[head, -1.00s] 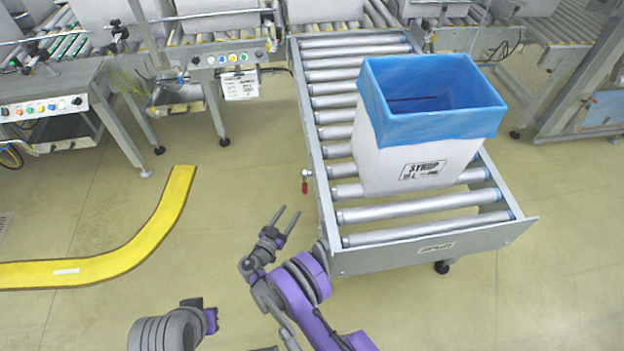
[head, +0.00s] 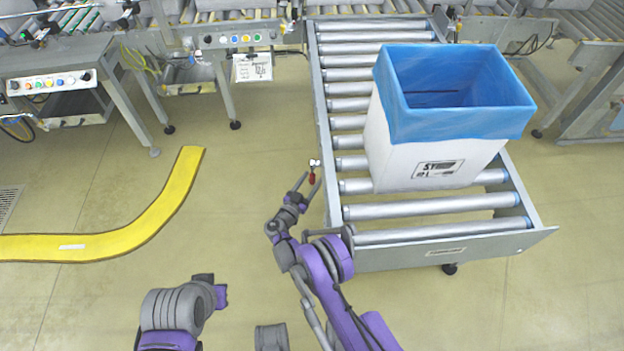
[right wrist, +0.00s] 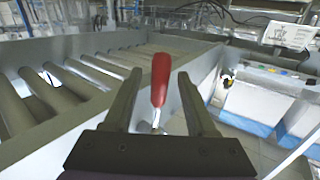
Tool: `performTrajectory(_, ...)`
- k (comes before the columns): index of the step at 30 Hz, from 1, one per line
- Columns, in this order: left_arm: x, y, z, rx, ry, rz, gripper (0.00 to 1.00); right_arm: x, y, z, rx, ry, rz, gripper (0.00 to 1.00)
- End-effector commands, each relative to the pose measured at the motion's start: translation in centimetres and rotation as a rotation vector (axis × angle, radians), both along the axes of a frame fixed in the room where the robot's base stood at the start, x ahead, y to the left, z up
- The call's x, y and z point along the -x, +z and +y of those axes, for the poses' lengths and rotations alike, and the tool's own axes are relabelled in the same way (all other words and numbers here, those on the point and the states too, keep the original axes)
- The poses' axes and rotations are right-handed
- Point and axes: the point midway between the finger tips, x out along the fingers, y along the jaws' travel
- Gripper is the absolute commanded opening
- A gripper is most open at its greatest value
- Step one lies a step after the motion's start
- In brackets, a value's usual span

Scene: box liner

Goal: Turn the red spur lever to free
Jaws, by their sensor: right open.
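The red spur lever (head: 312,178) hangs on the left side rail of the roller spur, its red grip below a small pale pivot. In the right wrist view the lever's red grip (right wrist: 160,79) stands nearly upright on a metal stem. My right gripper (head: 307,181) is open, with its fingers around the lever. In the right wrist view the grip shows in the gap between the fingers (right wrist: 158,88), and I see no clear contact. Part of my left arm shows at the bottom left of the head view, but its fingers do not.
The roller spur (head: 432,206) carries a white box (head: 425,160) with a blue liner (head: 455,110). Button consoles (head: 237,40) stand at the back left. A yellow curved strip (head: 150,224) lies on the floor at left.

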Motion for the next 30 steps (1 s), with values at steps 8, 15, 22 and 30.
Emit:
performTrajectory(8,-0.03,-0.14,0.0,0.0,0.0,0.0,0.0,-0.9,0.02,-0.55,0.0,0.001,0.0,0.57)
performTrajectory(15,-0.03,-0.14,0.0,0.0,0.0,0.0,0.0,-0.87,0.03,-0.56,0.0,0.001,0.0,0.41)
performTrajectory(22,-0.03,-0.14,0.0,0.0,0.0,0.0,0.0,-0.85,0.02,-0.56,0.0,0.001,0.0,0.0)
performTrajectory(30,-0.03,-0.14,0.0,0.0,0.0,0.0,0.0,-0.85,0.02,-0.55,0.0,0.001,0.0,0.0)
